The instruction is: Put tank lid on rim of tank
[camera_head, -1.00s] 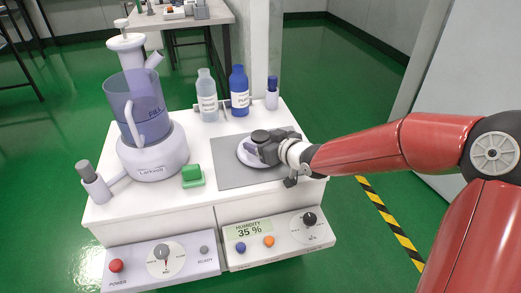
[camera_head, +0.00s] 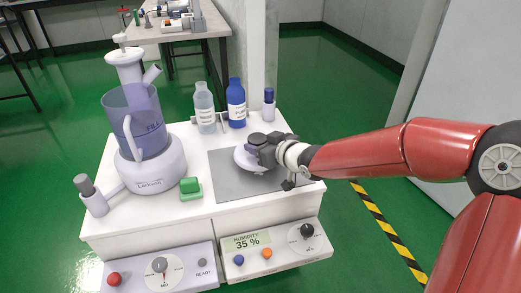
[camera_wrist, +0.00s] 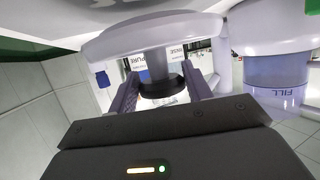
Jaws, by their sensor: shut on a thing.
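The tank lid (camera_head: 246,160) is a white disc with a dark knob (camera_head: 262,140). My gripper (camera_head: 266,150) is shut on the knob, and the lid hangs slightly tilted, seemingly just above the grey mat. In the wrist view, the fingers flank the black knob (camera_wrist: 162,88), with the pale lid (camera_wrist: 120,40) beyond it. The translucent blue tank (camera_head: 133,118) stands upright on the white Larkwell base, well left of the lid. The tank (camera_wrist: 275,88) also shows upside down at the right of the wrist view.
A grey mat (camera_head: 225,185) lies under the lid. A green block (camera_head: 190,188) sits between mat and base. A pale bottle (camera_head: 204,110), a blue bottle (camera_head: 236,105) and a blue-capped vial (camera_head: 268,105) stand behind. A white column (camera_head: 127,65) with a spout rises at the tank.

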